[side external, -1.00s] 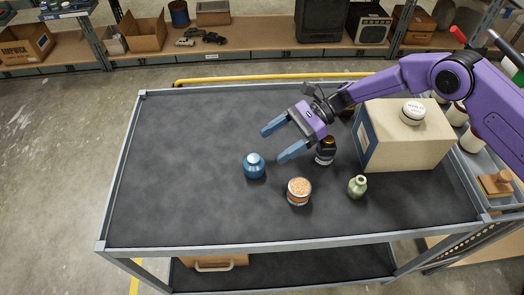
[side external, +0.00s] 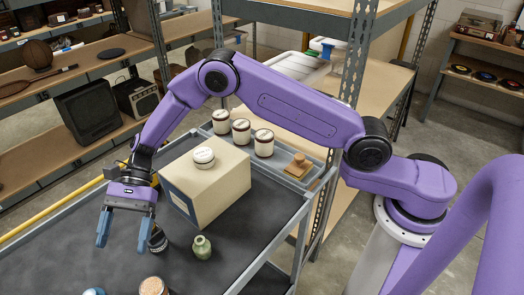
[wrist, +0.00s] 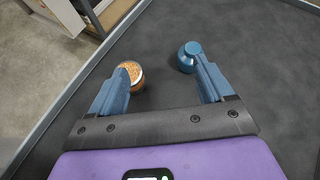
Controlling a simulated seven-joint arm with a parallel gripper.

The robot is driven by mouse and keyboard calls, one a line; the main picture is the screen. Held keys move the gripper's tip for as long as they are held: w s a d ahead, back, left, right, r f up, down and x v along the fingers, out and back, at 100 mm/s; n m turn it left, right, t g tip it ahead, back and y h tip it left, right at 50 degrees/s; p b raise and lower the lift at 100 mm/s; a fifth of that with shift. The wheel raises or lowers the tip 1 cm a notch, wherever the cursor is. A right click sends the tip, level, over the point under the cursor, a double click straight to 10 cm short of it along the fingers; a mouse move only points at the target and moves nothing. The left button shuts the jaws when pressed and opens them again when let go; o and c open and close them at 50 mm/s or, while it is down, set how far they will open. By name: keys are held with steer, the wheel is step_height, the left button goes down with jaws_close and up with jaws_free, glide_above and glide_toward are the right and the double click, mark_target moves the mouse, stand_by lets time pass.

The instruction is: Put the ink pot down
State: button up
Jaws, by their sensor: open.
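My gripper (side external: 124,242) is open and empty above the dark cart top. I cannot tell for sure which vessel is the ink pot. A small dark bottle (side external: 158,241) with a label stands beside my gripper's right finger in the side view. A round blue pot (side external: 93,292) with a lid is cut off at the bottom edge. In the wrist view the blue pot (wrist: 186,60) and a jar of orange beads (wrist: 135,79) show beyond and between my spread fingers, partly covered by them. The bead jar (side external: 153,287) is also in the side view.
A green vase (side external: 202,247) stands right of the dark bottle. A large cream box (side external: 222,195) carries a white-lidded jar (side external: 204,155). A grey tray (side external: 318,172) beside it holds three similar jars and a wooden block. In the wrist view the cart top is clear at right.

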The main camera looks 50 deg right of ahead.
steer(key=s+d+r+n+t+h, duration=0.1)
steer(key=s+d+r+n+h, duration=0.3)
steer(key=s+d+r+n, duration=0.25)
steer(key=s+d+r+n+h, duration=0.3)
steer(key=s+d+n, duration=0.2)
steer(key=s+d, duration=0.35)
steer(key=s+d+r+n+t+h, duration=0.1)
steer(key=s+d+n, duration=0.4)
steer(key=d, duration=0.5)
steer(key=s+d+r+n+t+h, duration=0.1)
steer(key=s+d+n+t, duration=0.3)
steer(key=d, duration=0.7)
steer(key=s+n, duration=0.2)
steer(key=s, duration=0.1)
steer(key=shift+s+t+h, duration=0.3)
steer(key=shift+s+h, duration=0.1)
